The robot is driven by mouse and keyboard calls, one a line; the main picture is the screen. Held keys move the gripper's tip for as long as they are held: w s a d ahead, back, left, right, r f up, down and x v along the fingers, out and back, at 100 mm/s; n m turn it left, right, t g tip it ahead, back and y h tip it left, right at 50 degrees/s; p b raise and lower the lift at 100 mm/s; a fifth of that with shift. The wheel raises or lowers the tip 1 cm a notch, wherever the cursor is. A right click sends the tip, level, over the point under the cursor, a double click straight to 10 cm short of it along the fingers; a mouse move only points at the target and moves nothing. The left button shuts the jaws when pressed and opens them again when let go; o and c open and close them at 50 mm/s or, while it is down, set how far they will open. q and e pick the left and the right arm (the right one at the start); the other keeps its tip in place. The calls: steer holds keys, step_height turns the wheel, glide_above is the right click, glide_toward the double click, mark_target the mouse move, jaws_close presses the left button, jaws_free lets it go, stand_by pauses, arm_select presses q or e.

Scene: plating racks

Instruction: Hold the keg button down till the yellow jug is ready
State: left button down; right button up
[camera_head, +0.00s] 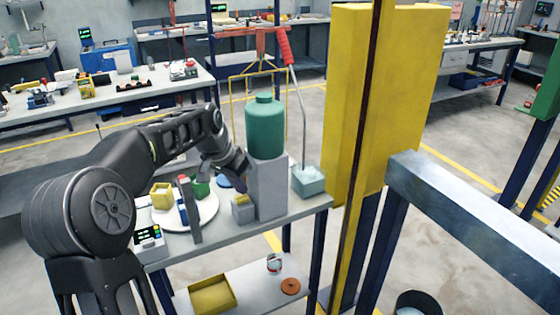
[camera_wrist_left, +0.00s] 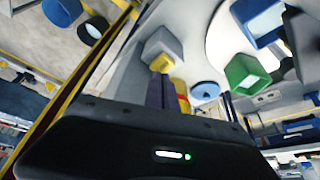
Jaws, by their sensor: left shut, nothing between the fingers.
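The green keg (camera_head: 265,127) stands on a tall grey block on the table. A small grey box (camera_head: 240,214) sits against its front; the box also shows in the left wrist view (camera_wrist_left: 178,42). A small yellow piece (camera_wrist_left: 160,64), perhaps the button, is on the box. My left gripper (camera_head: 244,192) is shut and empty, its fingertips at the yellow piece; I cannot tell whether it is pressed in. The yellow jug (camera_head: 161,196) is on the round white plate (camera_head: 207,211), left of the gripper, with the green jug (camera_head: 200,187) and blue jug (camera_head: 183,213). My right gripper is not in view.
A grey post with a red top (camera_head: 191,215) stands at the plate's front. A small display (camera_head: 148,235) is at the table's left. A light-blue container (camera_head: 308,183) stands right of the keg. A yellow pillar (camera_head: 352,110) rises beyond the table's right end.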

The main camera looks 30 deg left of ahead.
arm_select(q)
steer(key=shift+f, duration=0.2)
stand_by(0.4)
steer(key=shift+f+b, duration=0.65)
steer(key=shift+f, duration=0.05)
stand_by(6.7)
